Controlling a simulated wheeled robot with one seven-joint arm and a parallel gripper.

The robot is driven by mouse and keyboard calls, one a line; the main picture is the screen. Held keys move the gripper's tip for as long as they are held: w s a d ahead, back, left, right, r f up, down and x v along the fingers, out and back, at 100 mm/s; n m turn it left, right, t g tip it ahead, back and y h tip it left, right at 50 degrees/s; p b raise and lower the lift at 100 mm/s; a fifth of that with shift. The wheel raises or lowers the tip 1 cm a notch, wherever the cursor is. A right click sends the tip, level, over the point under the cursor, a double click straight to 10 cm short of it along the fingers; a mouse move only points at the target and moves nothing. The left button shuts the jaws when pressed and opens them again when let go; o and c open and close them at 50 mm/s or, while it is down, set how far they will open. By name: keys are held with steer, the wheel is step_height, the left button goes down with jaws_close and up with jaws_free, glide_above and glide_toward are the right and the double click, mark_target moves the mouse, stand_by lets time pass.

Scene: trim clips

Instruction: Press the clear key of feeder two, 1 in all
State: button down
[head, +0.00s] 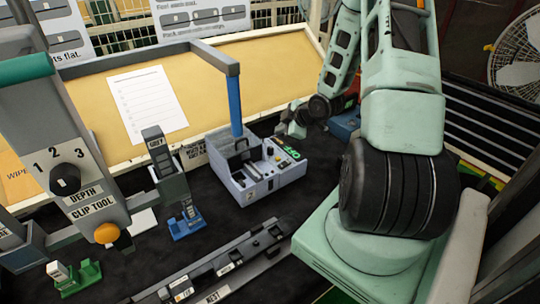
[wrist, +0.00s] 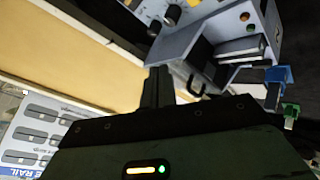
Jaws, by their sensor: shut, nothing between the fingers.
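A grey feeder box (head: 262,190) stands on the dark bench in the middle of the head view. A small label on its front looks like a 2. In the wrist view the feeder box (wrist: 225,42) is at the upper right, tilted, with orange and green round spots on one face. My gripper (wrist: 158,74) is shut and empty, apart from the box in that view.
A blue post (head: 235,102) rises behind the feeder box. A clip tool (head: 85,190) with a dial and orange knob stands at left. Blue (head: 188,223) and green (head: 78,278) clip holders and a nest rail (head: 225,265) lie in front. A paper sheet (head: 147,101) is on the tan board.

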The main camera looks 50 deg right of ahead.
mark_target(278, 159)
steer(key=shift+f, duration=0.1)
step_height(278, 159, down, 9)
steer(key=b, duration=0.7)
stand_by(2.0)
steer(key=shift+f+b, duration=0.25)
steer(key=shift+b, duration=0.25)
steer(key=shift+f+b, duration=0.45)
steer(key=shift+f, duration=0.05)
stand_by(0.5)
steer(key=shift+r, duration=0.15)
steer(key=shift+r+p, duration=0.75)
steer(key=shift+r, duration=0.05)
